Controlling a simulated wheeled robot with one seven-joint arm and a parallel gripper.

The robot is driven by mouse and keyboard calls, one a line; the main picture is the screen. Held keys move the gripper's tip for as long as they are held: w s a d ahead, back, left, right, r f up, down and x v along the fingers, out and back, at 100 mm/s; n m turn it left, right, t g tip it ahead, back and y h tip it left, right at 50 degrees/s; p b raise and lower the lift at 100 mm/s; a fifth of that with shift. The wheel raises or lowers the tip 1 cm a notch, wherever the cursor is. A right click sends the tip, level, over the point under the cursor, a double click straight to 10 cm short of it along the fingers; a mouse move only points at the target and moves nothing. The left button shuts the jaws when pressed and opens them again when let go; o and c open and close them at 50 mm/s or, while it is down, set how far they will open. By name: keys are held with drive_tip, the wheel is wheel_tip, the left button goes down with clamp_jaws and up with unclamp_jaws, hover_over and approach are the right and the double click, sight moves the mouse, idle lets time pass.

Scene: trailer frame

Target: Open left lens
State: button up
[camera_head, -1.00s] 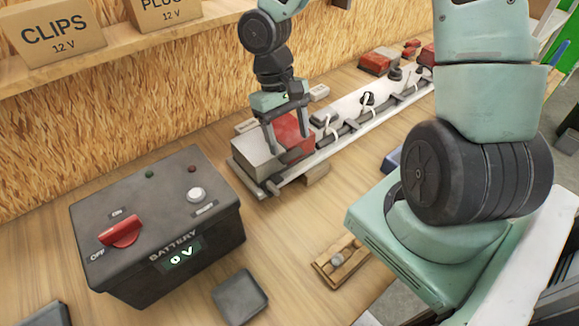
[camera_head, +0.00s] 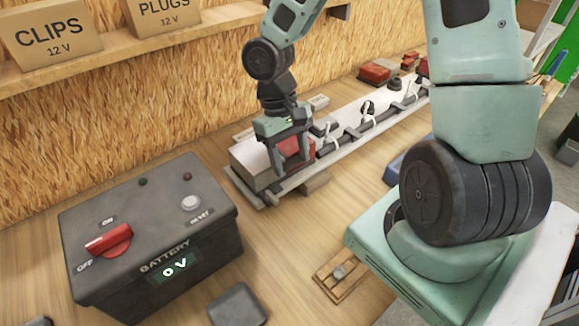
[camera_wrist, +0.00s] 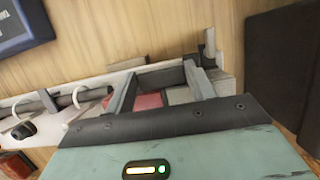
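The left lamp is at the near end of the trailer frame, with a red lens (camera_head: 299,149) on a grey housing (camera_head: 250,160). My gripper (camera_head: 291,164) is pointed down over this lamp, with its two fingers apart and overlapping the red lens in the head view. In the wrist view, red lens surface (camera_wrist: 150,101) and grey housing (camera_wrist: 180,96) show between the spread fingers of my gripper (camera_wrist: 165,88). Contact with the lens cannot be told. The fingers and palm hide part of the lens.
The white trailer frame (camera_head: 345,137) runs to the back right with dark cable and white ties. A battery box (camera_head: 150,235) reading 0 V stands front left. A small wooden tray (camera_head: 345,281) lies on the bench.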

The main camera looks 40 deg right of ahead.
drive_tip(key=shift+r, duration=0.1)
drive_tip(key=shift+w+p+v, duration=0.1)
drive_tip(key=shift+p+v, duration=0.95)
drive_tip(key=shift+w+p+v, duration=0.15)
drive_tip(key=shift+p+v, duration=0.85)
drive_tip(key=shift+v, duration=0.05)
drive_tip(key=shift+w+r+p, duration=0.2)
drive_tip(key=shift+r+p, duration=0.15)
drive_tip(key=shift+w+r+p, duration=1.1)
drive_tip(key=shift+r+p, duration=0.15)
drive_tip(key=shift+w, duration=0.1)
drive_tip(key=shift+r, duration=0.1)
